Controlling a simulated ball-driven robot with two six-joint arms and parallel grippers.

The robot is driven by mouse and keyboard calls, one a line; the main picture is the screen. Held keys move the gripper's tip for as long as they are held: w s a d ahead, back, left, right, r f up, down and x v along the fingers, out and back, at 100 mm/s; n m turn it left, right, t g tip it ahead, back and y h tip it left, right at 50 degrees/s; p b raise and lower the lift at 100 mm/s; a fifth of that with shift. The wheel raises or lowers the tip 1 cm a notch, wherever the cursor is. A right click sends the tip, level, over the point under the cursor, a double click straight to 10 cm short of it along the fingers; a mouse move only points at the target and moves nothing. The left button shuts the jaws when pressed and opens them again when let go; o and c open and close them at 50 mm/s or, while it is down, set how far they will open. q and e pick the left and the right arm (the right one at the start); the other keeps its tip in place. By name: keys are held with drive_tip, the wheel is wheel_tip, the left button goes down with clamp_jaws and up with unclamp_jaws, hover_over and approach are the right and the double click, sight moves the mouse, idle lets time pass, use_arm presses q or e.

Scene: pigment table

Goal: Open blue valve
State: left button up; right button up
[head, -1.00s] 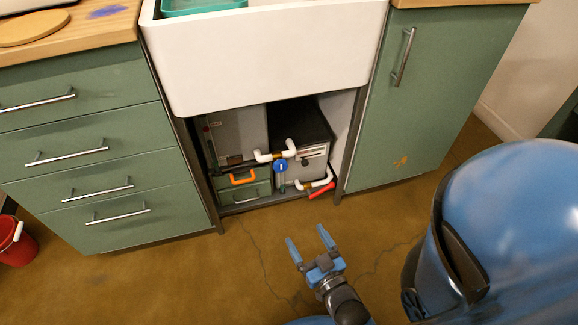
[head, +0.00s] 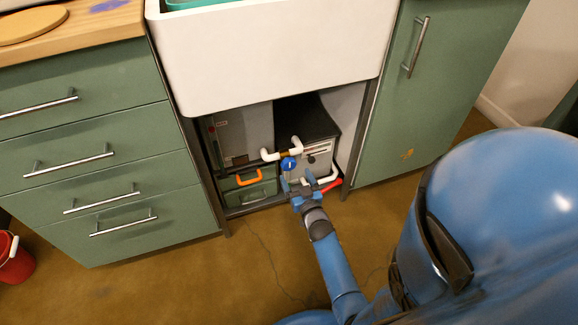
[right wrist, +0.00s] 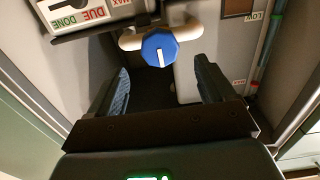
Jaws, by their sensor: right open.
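The blue valve (head: 289,164) is a small knob on white piping under the sink. In the right wrist view the blue valve (right wrist: 160,47) is a faceted knob with a white mark, ahead of and between my fingers. My right gripper (head: 297,183) is open and empty, just in front of and below the valve. Its two blue fingers also show in the right wrist view (right wrist: 163,88), apart from the knob. My left gripper is not in view.
White pipes (head: 268,155) run beside the valve. A red handle (head: 333,184) sits at the lower right of the opening. A green box with an orange handle (head: 249,178) stands at left. The white sink (head: 265,65) overhangs, and cabinets flank the opening.

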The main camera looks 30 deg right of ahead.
sight(290, 166)
drive_tip(key=b+x, duration=0.2)
drive_tip(key=x, duration=0.5)
drive_tip(key=shift+w, duration=0.15)
drive_tip(key=c, duration=1)
